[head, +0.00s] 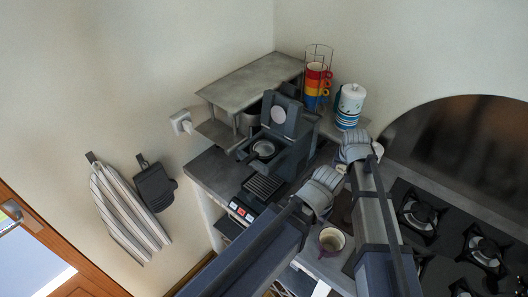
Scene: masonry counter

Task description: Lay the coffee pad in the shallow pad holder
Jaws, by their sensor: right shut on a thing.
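The coffee machine (293,150) stands on the counter with its lid (282,116) tilted up. A pale disc shows on the lid's inner face. My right gripper (356,146) is to the right of the machine, apart from the holder. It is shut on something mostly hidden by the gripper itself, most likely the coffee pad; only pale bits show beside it. My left gripper (324,181) is in front of the machine on its right; its fingertips are hidden.
A mug (331,241) stands between my arms. A rack of coloured cups (317,82) and a white-and-blue canister (350,105) stand behind. A grey shelf (250,82) overhangs the machine's back left. The gas hob (450,235) lies at the right. A socket plug (182,122) is on the wall.

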